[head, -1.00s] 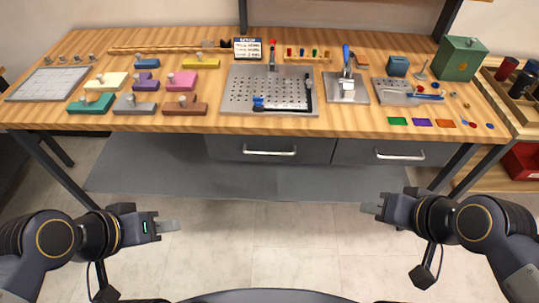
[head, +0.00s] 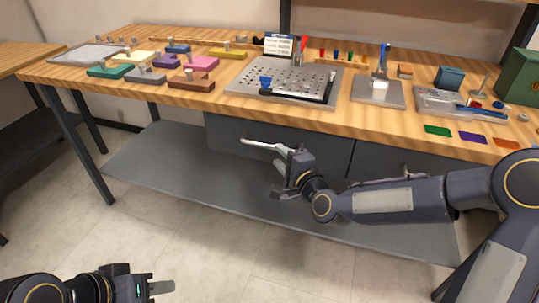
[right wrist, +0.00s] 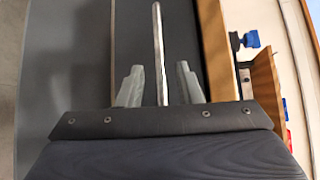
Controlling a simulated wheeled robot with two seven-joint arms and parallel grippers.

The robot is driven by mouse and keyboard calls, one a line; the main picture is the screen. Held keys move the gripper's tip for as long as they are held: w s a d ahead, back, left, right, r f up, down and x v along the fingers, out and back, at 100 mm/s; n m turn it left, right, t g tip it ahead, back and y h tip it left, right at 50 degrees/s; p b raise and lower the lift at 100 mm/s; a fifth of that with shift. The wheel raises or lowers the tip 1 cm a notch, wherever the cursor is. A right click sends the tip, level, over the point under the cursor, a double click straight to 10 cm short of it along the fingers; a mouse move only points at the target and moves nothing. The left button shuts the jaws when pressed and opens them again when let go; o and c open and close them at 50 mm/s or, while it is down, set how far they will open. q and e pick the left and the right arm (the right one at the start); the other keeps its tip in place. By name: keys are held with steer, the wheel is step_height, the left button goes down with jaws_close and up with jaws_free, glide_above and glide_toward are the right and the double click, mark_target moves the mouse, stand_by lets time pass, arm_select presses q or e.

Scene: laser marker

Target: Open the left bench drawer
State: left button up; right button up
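The left bench drawer (head: 225,140) is a dark grey front under the wooden benchtop, and it looks flush with the bench. Its pale bar handle (head: 262,145) shows at the left of my right gripper (head: 284,152), which covers the handle's right part. In the right wrist view the handle (right wrist: 158,45) runs between the two fingers of my right gripper (right wrist: 160,82). The fingers are open, with a gap on both sides of the bar. My left gripper (head: 160,287) is low at the left, away from the bench; its finger gap is not clear.
The benchtop (head: 200,100) overhangs close above the handle. A perforated plate (head: 285,82) and several coloured blocks stand on it. The right drawer (head: 385,162) is partly hidden by my right arm. A grey lower shelf (head: 165,165) lies below; the floor in front is free.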

mark_target(271, 148)
steer(key=x, duration=0.6)
steer(key=shift+w+a, duration=0.1)
steer(key=shift+w, duration=0.2)
jaws_close()
